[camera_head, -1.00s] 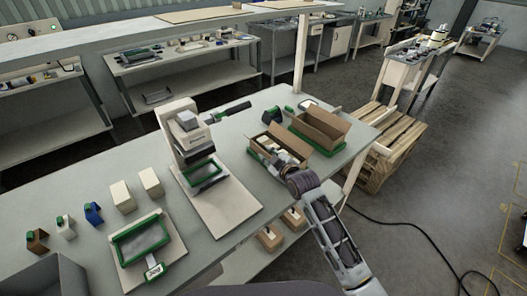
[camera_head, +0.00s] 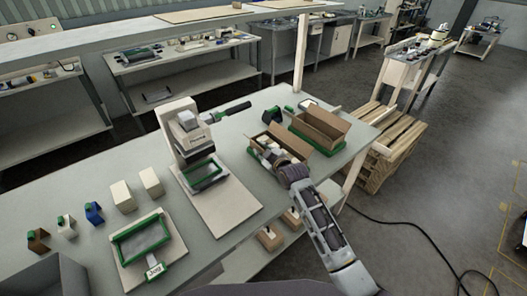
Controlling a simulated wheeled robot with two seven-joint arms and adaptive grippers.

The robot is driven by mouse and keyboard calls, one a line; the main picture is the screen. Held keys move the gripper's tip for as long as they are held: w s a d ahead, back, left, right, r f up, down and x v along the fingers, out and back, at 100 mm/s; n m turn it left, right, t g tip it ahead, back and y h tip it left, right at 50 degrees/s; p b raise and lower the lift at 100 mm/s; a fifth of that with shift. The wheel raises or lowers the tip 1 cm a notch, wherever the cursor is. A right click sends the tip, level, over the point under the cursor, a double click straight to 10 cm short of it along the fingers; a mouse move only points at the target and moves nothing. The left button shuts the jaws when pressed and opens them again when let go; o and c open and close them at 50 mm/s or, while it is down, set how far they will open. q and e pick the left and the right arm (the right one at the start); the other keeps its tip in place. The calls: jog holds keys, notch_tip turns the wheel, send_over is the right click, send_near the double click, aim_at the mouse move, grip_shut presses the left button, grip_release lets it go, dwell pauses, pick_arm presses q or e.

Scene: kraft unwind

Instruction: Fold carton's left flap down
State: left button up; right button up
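An open brown carton (camera_head: 295,139) sits in a green-edged holder on the bench, right of the middle in the head view. Its far-side flap stands raised and slanted, and pale contents show inside. My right gripper (camera_head: 268,157) is at the carton's near left side, over or against its edge. The gripper and wrist hide the near part of the carton and most of its left flap. I cannot tell whether the fingers touch the flap or whether they are open. My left gripper is not in view.
A second open carton (camera_head: 322,124) stands in a green holder (camera_head: 301,136) just to the right. A press-like machine (camera_head: 188,140) stands on a board to the left. A green-framed fixture (camera_head: 141,238) and several small blocks are further left. Bare bench lies between.

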grip_shut()
jog(key=shift+d+r, duration=0.1)
jog(key=shift+r, duration=0.05)
jog(key=shift+w+d+r+m+g+p, duration=0.15)
jog(key=shift+m+g+p, duration=0.15)
jog(key=shift+m+p, duration=0.35)
jog(key=shift+w+d+r+m+y+p, duration=0.15)
jog(key=shift+w+d+m+y+p, duration=0.2)
jog(key=shift+p, duration=0.35)
jog(key=shift+w+d+m+g+y, duration=0.15)
jog(key=shift+d+m+g+y, duration=0.2)
jog(key=shift+m+g+y, duration=0.25)
jog(key=shift+w+d+r+m+y+b, duration=0.1)
jog(key=shift+w+d+m+y+b, duration=0.2)
jog(key=shift+m, duration=0.5)
jog(key=shift+g, duration=0.3)
